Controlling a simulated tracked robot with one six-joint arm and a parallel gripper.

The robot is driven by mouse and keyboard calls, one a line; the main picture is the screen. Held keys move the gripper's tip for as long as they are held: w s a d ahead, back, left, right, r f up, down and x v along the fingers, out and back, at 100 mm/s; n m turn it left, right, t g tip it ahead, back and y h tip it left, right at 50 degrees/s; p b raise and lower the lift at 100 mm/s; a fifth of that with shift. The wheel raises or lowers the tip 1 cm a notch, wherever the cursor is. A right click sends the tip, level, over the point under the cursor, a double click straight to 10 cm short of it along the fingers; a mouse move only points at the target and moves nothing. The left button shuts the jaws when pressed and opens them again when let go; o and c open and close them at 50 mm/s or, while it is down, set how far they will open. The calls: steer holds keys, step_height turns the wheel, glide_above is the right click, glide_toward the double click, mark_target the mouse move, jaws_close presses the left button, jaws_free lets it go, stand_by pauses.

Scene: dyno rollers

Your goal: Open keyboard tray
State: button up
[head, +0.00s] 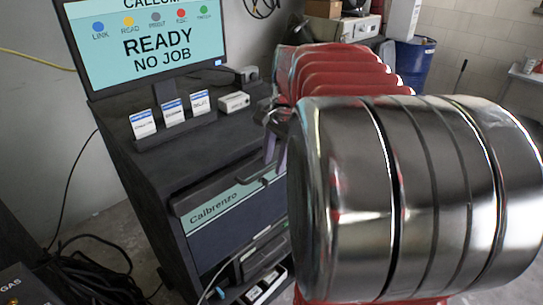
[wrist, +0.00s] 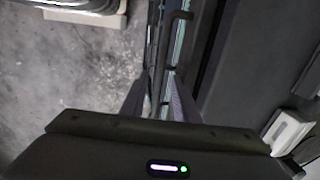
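The dark cabinet has a front panel marked Calbrenzo (head: 225,203), with a teal strip and a dark protruding handle (head: 233,178) at its upper edge. My gripper (head: 276,145) is at the right end of this panel, partly hidden by my arm in the head view. In the wrist view my gripper (wrist: 158,82) has its two fingers apart, with a gap between them at the cabinet edge. Contact with the handle cannot be told.
A monitor (head: 150,45) reading READY NO JOB stands on the cabinet. Small label cards (head: 172,112) and a white box (head: 234,102) lie on top. Black cables (head: 90,275) are heaped on the floor at left. A blue barrel (head: 413,65) stands behind.

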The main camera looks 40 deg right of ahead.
steer(key=shift+c, duration=0.3)
jaws_close()
stand_by(0.3)
